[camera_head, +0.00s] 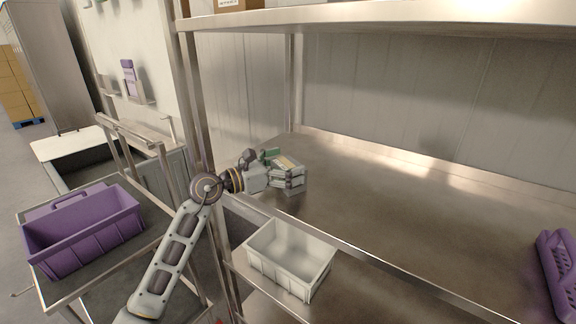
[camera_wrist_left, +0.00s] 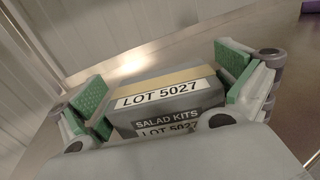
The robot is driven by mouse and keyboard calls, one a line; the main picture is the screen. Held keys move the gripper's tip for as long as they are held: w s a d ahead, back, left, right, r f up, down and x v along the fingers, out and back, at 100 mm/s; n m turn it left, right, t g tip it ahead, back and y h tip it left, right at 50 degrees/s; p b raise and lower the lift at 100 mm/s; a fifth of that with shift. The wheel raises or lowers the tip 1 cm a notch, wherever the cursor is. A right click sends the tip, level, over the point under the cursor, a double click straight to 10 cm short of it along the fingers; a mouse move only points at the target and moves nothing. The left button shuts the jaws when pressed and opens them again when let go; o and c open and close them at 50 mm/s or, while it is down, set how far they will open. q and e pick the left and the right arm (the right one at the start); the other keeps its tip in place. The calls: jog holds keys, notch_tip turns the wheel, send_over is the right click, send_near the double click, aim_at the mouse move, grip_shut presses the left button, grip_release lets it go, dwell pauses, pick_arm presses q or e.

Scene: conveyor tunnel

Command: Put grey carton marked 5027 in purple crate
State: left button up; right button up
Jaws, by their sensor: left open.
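In the head view the carton (camera_head: 288,163) is on the metal shelf, largely covered by my left gripper (camera_head: 290,178). In the left wrist view my left gripper (camera_wrist_left: 165,85) is open, with its green-padded fingers on either side of the carton. I cannot tell whether the pads touch it. The purple crate (camera_head: 82,238) stands on a metal cart at the left, with its open top showing. My right gripper is not in view.
A white bin (camera_head: 290,258) stands on the lower level, below the shelf edge. A shelf post (camera_head: 195,110) rises beside my left arm. Another purple item (camera_head: 556,268) lies at the far right. The middle of the metal shelf (camera_head: 400,210) is clear.

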pick_arm(q)
jog(key=shift+r, duration=0.15)
jog(key=shift+s+a, duration=0.25)
jog(key=shift+a, duration=0.25)
jog(key=b+v, duration=0.1)
jog(key=v, duration=0.4)
jog(key=shift+s+a, duration=0.15)
jog(key=shift+a, duration=0.05)
jog(key=v, duration=0.4)
jog(key=shift+b, duration=0.35)
jog(key=shift+s+a, duration=0.45)
jog(key=shift+a, duration=0.1)
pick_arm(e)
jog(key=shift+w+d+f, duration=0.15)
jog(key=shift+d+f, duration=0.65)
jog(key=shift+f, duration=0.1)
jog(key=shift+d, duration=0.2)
